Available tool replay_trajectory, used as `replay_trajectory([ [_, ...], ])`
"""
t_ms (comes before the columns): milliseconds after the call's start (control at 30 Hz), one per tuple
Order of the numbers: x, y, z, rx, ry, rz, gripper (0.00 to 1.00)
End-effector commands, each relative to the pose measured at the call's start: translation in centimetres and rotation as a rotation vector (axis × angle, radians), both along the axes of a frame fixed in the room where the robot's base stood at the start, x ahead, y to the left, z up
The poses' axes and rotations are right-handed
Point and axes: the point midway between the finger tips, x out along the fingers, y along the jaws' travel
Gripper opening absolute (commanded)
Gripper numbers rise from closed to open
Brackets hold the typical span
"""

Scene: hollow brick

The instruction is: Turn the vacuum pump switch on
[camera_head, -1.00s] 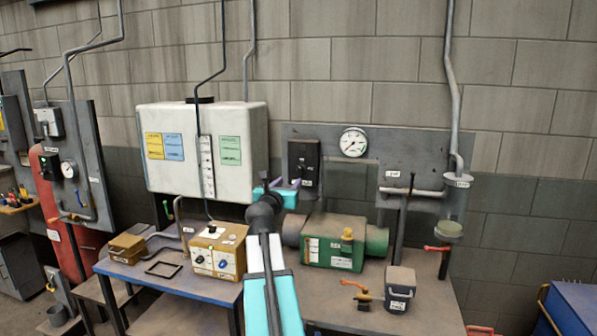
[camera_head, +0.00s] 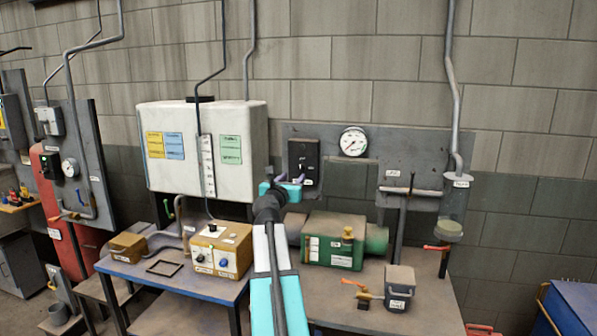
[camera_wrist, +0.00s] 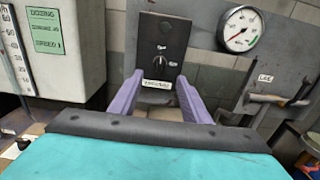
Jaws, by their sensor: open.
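A black switch box (camera_head: 304,158) is mounted on the grey wall panel, left of the round gauge. In the wrist view the switch box (camera_wrist: 161,45) shows a small dark rotary knob (camera_wrist: 162,58) with small markings around it. A white label (camera_wrist: 157,85) sits below it; its text is too small to read surely. My gripper (camera_head: 284,180) is open and empty, in front of and just below left of the box in the head view. In the wrist view my gripper (camera_wrist: 160,78) has its two purple fingers spread below the knob, apart from it.
A green pump (camera_head: 335,241) stands on the bench below the switch. A white tank (camera_head: 205,150) hangs close on the left. The gauge (camera_head: 353,141), a pipe with a clear cylinder (camera_head: 452,210) and a small grey box (camera_head: 399,288) are to the right.

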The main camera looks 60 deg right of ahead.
Motion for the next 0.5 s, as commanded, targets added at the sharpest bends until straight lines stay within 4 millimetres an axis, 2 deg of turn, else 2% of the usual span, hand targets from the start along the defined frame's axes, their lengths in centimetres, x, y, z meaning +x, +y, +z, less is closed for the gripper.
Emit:
replay_trajectory([
  [500,1.6,-5.0,0.1,0.001,0.001,-0.001,0.43],
])
